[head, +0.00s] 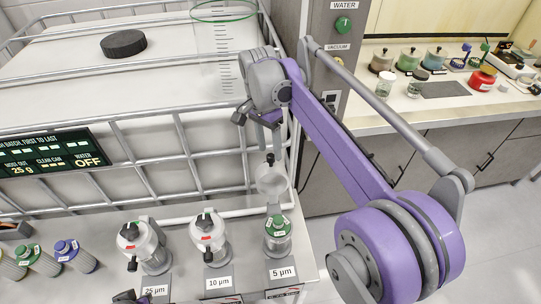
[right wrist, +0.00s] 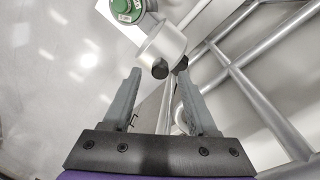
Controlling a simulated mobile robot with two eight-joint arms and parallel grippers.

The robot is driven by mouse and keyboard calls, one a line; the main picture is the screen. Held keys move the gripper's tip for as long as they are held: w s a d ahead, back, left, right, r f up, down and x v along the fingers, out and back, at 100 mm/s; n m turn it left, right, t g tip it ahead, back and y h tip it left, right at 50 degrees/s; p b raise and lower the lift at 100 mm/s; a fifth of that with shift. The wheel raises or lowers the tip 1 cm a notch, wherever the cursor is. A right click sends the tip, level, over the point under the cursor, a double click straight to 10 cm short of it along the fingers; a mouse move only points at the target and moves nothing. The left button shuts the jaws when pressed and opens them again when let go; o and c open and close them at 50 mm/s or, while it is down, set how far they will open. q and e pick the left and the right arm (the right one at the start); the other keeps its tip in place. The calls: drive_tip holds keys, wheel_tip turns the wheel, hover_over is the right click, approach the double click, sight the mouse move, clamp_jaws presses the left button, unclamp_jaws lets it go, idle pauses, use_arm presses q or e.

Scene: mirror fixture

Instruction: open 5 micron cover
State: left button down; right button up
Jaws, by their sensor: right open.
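The 5 micron housing (head: 278,243), the rightmost of three, has a green-topped body standing on the bench behind its "5 µm" label. Its pale cover (head: 270,180), with a black knob on top, stands raised above the green top and tilted back. The cover (right wrist: 163,45) and green top (right wrist: 123,8) also show in the right wrist view. My right gripper (head: 257,119) is open and empty above the cover; in the wrist view its fingertips (right wrist: 160,76) are spread near the cover's dark knobs. Contact cannot be told.
The 10 µm (head: 208,238) and 25 µm (head: 145,247) housings, with pale covers, stand to the left. A metal cage tank (head: 200,148) rises close behind. A counter with jars (head: 430,118) is at right.

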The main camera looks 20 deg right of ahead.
sight(271, 155)
drive_tip(key=shift+s+f, duration=0.2)
drive_tip(key=shift+f, duration=1.35)
clamp_jaws()
